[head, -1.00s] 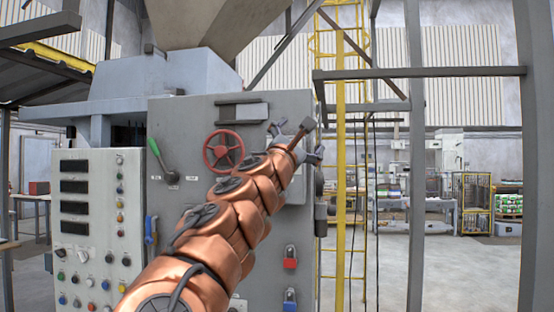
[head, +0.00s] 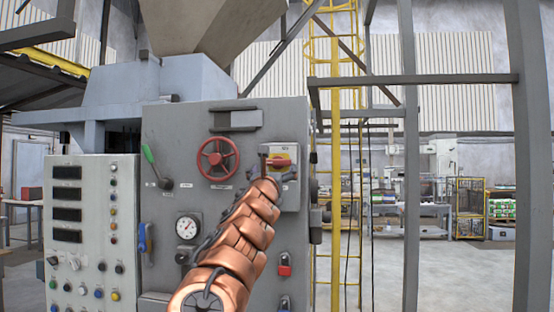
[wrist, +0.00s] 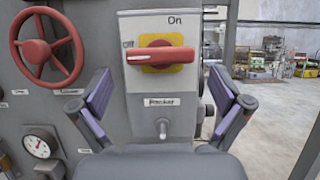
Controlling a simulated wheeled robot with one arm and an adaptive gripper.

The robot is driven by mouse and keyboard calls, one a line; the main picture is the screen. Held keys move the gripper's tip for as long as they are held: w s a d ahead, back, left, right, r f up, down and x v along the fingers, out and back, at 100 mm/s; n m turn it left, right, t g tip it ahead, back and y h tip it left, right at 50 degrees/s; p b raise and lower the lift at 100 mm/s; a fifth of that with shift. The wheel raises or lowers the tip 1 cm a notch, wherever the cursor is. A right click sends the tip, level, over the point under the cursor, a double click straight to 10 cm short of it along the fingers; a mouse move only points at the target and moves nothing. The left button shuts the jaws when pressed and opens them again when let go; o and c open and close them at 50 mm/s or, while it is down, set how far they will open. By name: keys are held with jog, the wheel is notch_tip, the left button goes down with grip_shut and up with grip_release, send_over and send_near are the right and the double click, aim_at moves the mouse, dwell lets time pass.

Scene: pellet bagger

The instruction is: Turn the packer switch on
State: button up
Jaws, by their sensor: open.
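The packer switch is a grey box with a red handle (wrist: 160,56) on a yellow plate. The label "On" is above the handle, a partly hidden "Off" is at its left, and "Packer" is below. The handle lies horizontal, with one end at the "Off" side. In the head view the red handle (head: 279,162) shows on the box just beyond my gripper. My gripper (wrist: 161,88) is open and empty, its two fingers apart at either side of the box's lower part, below handle level. I see no contact with the handle.
A red handwheel (wrist: 44,46) and a gauge (wrist: 41,142) are left of the switch on the same cabinet. A red padlock (head: 284,270) hangs below it. A control panel (head: 90,222) stands at left. A yellow ladder (head: 336,230) and open floor are at right.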

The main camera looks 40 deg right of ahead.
aim_at(276, 163)
jog(key=shift+p+x, duration=1.25)
jog(key=shift+x, duration=0.6)
jog(key=shift+p+x, duration=0.55)
jog(key=shift+x, duration=0.3)
jog(key=c, duration=0.9)
